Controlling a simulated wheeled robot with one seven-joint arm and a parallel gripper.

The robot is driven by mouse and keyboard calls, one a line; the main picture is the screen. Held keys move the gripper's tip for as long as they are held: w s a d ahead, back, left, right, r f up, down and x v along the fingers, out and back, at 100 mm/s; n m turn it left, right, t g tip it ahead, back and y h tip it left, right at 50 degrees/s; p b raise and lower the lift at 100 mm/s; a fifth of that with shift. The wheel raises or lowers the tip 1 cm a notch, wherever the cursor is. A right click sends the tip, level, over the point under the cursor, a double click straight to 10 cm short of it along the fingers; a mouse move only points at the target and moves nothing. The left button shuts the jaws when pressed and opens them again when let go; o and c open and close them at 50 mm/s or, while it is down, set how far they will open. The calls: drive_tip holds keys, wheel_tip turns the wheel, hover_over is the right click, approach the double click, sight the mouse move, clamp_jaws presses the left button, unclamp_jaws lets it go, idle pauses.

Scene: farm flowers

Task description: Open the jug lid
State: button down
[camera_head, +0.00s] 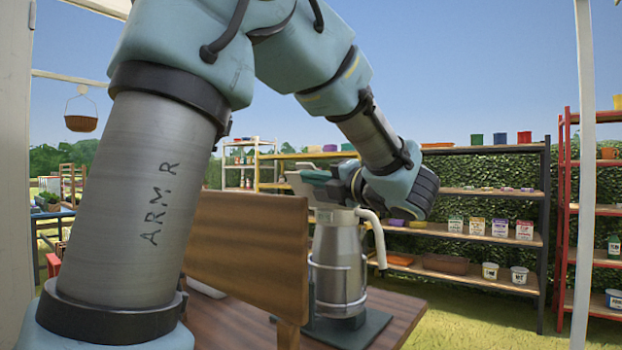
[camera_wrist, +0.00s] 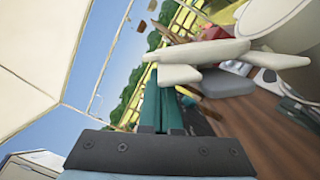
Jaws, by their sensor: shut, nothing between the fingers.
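The metal jug (camera_head: 338,262) with a pale curved handle (camera_head: 375,238) stands upright on a dark base on the wooden table. My gripper (camera_head: 308,178) is above the jug's top, with its teal fingers pointing left. In the wrist view the fingers (camera_wrist: 161,105) are together with nothing between them. Pale pieces (camera_wrist: 205,53) lie just beyond and beside the fingertips, and a rounded pale form fills the upper right. A light grey flat piece shows tilted by the fingers in the head view. I cannot tell whether it is the lid, or how far the lid is open.
A wooden board (camera_head: 247,250) stands upright on the table (camera_head: 235,320), left of the jug. A shelf with pots and tubs (camera_head: 480,190) stands behind, and a red shelf (camera_head: 567,225) stands at the right. A white post (camera_head: 584,120) rises at the right.

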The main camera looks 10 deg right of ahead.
drive_tip(key=r+m, duration=0.1)
drive_tip(key=w+d+r+m+p, duration=0.1)
drive_tip(key=d+r+m+p, duration=0.1)
drive_tip(key=shift+w+m+g+h, duration=0.3)
drive_tip(key=shift+w+h, duration=0.05)
drive_tip(key=shift+h, duration=0.05)
drive_tip(key=shift+w+d+b, duration=0.2)
drive_tip(key=shift+w+b, duration=0.1)
drive_tip(key=shift+b, duration=0.05)
drive_tip(key=shift+w+d+r, duration=0.15)
drive_tip(key=shift+d+r, duration=0.05)
